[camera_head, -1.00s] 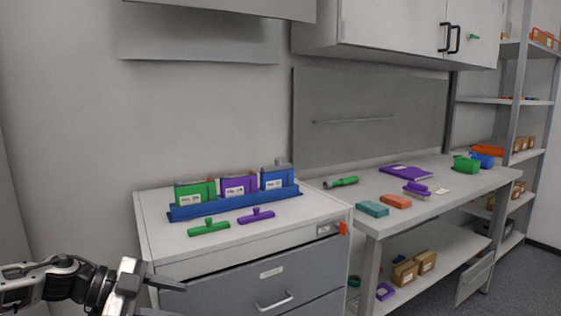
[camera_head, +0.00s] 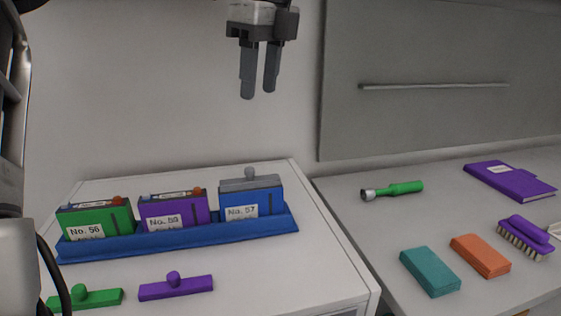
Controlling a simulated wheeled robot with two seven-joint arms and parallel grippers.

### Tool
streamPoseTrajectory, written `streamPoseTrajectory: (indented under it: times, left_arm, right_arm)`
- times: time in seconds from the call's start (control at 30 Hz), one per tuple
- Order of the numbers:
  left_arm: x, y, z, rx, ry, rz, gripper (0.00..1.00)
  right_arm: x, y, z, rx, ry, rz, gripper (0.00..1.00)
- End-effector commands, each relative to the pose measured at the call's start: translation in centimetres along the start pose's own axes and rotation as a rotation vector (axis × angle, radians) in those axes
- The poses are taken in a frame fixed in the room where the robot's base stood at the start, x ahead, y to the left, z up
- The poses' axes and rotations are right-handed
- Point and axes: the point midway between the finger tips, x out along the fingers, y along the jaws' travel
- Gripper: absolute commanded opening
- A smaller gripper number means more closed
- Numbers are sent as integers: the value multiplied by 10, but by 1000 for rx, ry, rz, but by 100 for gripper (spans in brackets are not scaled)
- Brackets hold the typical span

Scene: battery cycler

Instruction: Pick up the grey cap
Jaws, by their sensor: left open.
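The grey cap (camera_head: 250,182) sits on top of the blue battery labelled No. 57 (camera_head: 262,204), with its round knob pointing up. That battery stands at the right end of the blue tray (camera_head: 180,240) on the cabinet top. My left gripper (camera_head: 258,95) hangs above the cap with its two fingers pointing down. It is open and empty, with a clear gap between its fingertips and the knob. My right gripper is not in view.
The green battery (camera_head: 112,222) and purple battery (camera_head: 190,211) stand uncapped in the same tray. A green cap (camera_head: 98,298) and a purple cap (camera_head: 190,287) lie in front. On the bench at right are a flashlight (camera_head: 400,189), teal block (camera_head: 430,270), orange block (camera_head: 480,255), brush (camera_head: 526,236) and purple book (camera_head: 508,180).

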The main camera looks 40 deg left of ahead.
Motion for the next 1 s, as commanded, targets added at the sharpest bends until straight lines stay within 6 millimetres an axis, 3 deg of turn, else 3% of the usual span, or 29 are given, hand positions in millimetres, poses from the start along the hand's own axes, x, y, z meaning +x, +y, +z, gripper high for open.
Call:
streamPoseTrajectory:
  times: [0.1, 0.4, 0.73, 1.0]
  left_arm:
    - [24, 1, 0, -2, -4, 5, 42]
    - [84, 0, 0, 1, 3, 6, 42]
    - [112, -2, 1, 1, 3, 7, 42]
    - [149, -8, 3, 0, 2, 5, 42]
  right_arm:
    - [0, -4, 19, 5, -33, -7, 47]
    - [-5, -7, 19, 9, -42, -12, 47]
    - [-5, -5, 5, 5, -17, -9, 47]
    - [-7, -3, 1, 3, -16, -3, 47]
